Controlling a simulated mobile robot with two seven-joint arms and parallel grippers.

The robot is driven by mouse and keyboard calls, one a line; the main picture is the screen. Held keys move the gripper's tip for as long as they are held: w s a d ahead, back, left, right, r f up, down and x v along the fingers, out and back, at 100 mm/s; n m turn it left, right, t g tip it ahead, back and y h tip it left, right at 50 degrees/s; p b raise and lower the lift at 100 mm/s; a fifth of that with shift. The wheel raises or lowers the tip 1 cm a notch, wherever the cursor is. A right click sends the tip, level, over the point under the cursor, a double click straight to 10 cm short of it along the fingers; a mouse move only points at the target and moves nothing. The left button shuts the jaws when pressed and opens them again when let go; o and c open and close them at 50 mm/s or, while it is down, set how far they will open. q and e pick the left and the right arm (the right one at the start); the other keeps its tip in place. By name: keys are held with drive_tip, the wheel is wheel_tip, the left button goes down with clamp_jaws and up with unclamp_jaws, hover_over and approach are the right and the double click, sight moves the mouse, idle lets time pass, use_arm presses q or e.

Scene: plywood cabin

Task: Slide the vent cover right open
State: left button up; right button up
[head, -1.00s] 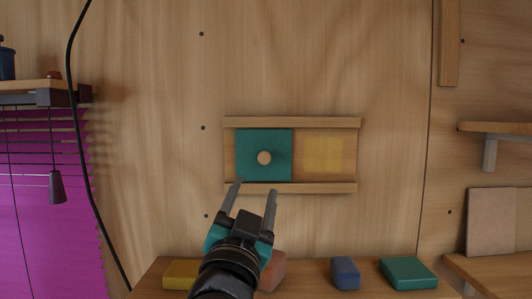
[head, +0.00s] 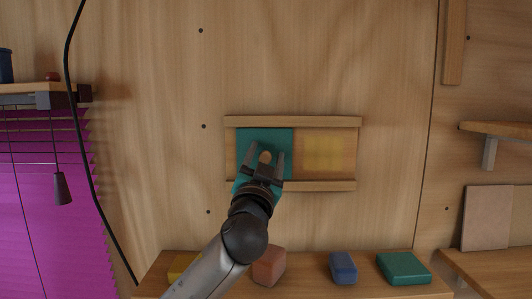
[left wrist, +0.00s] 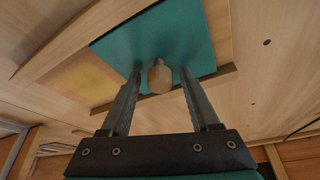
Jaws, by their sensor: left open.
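The teal vent cover (head: 283,136) sits at the left end of a wooden track on the wall, between an upper rail (head: 300,122) and a lower rail (head: 320,186). A yellow patch (head: 325,153) shows on the bare panel to its right. The cover's round wooden knob (head: 265,157) also shows in the left wrist view (left wrist: 160,76). My left gripper (head: 266,154) is open, with a finger on each side of the knob. In the left wrist view the knob lies between the fingertips, with gaps beside it. My right gripper is out of view.
A wooden shelf below holds a yellow block (head: 183,268), a reddish block (head: 269,266), a blue block (head: 343,267) and a green block (head: 403,267). A black cable (head: 84,170) and a magenta blind (head: 50,200) are at the left. The wall around the track is clear.

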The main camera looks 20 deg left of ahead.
use_arm(q)
clamp_jaws()
idle(0.6)
idle(0.9)
